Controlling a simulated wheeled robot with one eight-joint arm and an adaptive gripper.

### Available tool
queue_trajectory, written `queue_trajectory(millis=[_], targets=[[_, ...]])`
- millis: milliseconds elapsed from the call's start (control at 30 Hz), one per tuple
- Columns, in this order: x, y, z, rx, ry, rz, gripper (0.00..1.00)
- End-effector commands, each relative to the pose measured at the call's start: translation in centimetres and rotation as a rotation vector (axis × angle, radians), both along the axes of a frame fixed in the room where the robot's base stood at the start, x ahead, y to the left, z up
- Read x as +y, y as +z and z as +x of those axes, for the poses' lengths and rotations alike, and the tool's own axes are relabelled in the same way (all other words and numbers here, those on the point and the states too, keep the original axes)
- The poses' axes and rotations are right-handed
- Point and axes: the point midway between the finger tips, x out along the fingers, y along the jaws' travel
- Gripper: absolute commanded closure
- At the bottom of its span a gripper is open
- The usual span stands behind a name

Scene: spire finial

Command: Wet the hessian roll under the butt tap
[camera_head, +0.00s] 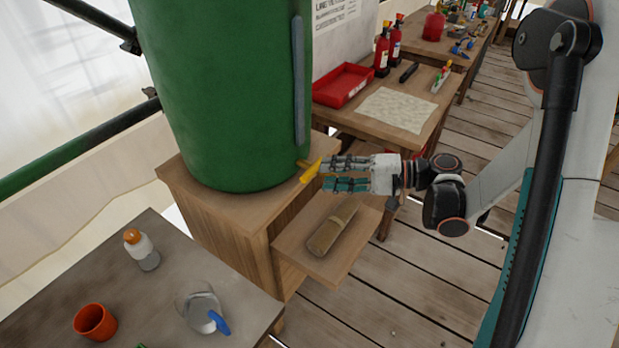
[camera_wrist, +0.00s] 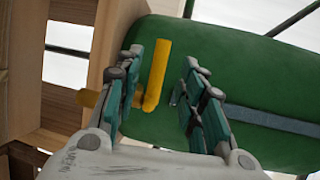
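The green water butt (camera_head: 225,90) stands on a wooden stand, and its yellow tap (camera_head: 311,171) sticks out low on its right side. The hessian roll (camera_head: 333,228), tan with a band around it, lies on a low wooden shelf below the tap. My gripper (camera_head: 324,174) is at the tap, above the roll. In the wrist view my gripper (camera_wrist: 163,70) is open, with the yellow tap lever (camera_wrist: 157,75) between its fingers, and a gap shows on both sides. The tap's other yellow part is partly hidden behind the left finger. No water is visible.
The shelf (camera_head: 290,246) juts from the butt stand (camera_head: 222,215). A near table holds a bottle (camera_head: 142,250), an orange cup (camera_head: 95,322) and a clear jug (camera_head: 201,312). Behind, a bench holds a red tray (camera_head: 342,85), a cloth (camera_head: 397,109) and fire extinguishers (camera_head: 387,48).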

Motion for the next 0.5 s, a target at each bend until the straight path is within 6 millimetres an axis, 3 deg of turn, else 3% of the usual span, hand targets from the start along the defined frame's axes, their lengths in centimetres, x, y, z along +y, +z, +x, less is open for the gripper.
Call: queue_trajectory(millis=[200,500], targets=[[3.7,-0.9,1.0,-0.001,0.002,0.0,0.64],[5.8,-1.1,1.5,0.0,0.0,-0.001,0.64]])
